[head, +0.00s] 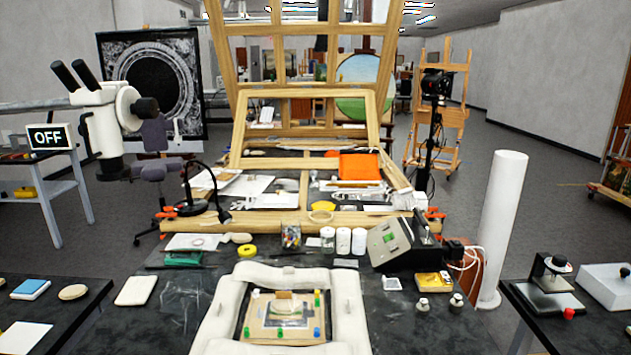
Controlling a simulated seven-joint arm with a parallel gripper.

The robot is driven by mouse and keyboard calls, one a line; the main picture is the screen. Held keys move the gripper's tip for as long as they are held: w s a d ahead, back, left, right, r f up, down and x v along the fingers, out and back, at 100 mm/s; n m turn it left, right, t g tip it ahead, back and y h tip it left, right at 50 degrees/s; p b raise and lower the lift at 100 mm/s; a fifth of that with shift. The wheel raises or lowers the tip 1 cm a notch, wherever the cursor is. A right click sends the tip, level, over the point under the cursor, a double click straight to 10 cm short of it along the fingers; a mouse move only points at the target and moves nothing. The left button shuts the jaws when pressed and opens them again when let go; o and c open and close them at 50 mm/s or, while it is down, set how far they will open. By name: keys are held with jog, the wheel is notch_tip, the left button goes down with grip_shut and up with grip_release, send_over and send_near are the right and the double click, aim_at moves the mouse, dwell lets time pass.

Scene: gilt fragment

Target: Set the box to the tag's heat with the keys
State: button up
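A grey and black box (392,242) with a small lit green display stands at the right rear of the dark work table. Its sloped front faces left and toward me; its keys and any digits are too small to read. A cable runs from its right side. A small pale card (391,284) lies in front of the box and may be the tag; no writing on it can be read. My gripper is not in view.
A white padded frame (345,312) holds a panel with coloured pegs at the front middle. A yellow item (433,281) and two small metal-topped pieces (456,301) lie right of it. White jars (343,240) stand left of the box. A screen (48,137) reads OFF.

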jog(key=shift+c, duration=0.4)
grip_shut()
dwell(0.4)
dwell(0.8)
